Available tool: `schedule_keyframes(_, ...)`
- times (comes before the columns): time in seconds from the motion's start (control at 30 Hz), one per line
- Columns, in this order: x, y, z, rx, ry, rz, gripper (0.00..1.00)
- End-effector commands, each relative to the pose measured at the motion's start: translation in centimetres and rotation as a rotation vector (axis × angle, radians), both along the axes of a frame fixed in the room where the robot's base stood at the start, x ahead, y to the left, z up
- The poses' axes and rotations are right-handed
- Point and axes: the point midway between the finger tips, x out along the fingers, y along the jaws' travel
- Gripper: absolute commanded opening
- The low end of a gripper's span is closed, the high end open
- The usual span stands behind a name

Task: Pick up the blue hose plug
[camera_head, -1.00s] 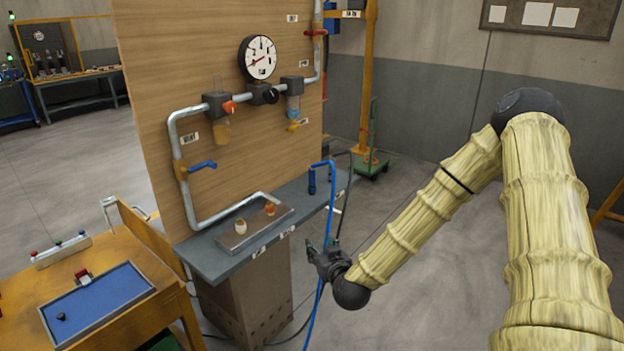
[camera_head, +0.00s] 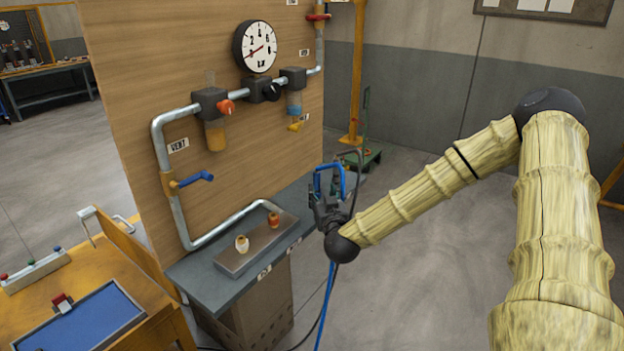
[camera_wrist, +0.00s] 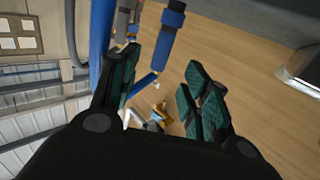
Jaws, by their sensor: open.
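The blue hose plug (camera_head: 317,183) hangs upright at the end of a looped blue hose (camera_head: 327,290), above the right end of the grey shelf. My gripper (camera_head: 325,198) is right by it in the head view, and dark fingers partly cover the plug. In the wrist view the plug is a blue cylinder (camera_wrist: 164,44) with a collar, just ahead of the gap between my open fingertips (camera_wrist: 167,72). Nothing is visibly clamped. I cannot tell whether a finger touches the plug. A blue length of hose (camera_wrist: 101,40) passes close outside the left finger.
The wooden panel (camera_head: 140,60) with pipes, a gauge (camera_head: 255,46) and valves stands left of my gripper. The grey shelf (camera_head: 212,288) below holds a tray (camera_head: 233,262) with two small fittings. A black hose (camera_head: 357,172) hangs beside the blue one. Open floor lies right.

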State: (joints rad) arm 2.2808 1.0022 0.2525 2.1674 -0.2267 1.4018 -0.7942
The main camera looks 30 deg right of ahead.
Motion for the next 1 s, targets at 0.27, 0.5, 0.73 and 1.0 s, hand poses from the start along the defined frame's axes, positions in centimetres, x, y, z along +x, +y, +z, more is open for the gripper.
schedule_keyframes(0.27,3.0,-1.5,0.0,0.000,0.000,-0.003,0.47)
schedule_keyframes(0.5,4.1,-1.7,-0.2,0.000,0.001,-0.002,0.47)
schedule_keyframes(0.73,6.2,-2.1,-0.7,0.000,0.001,0.000,0.47)
schedule_keyframes(1.0,8.4,-3.0,-0.8,0.000,0.000,-0.001,0.47)
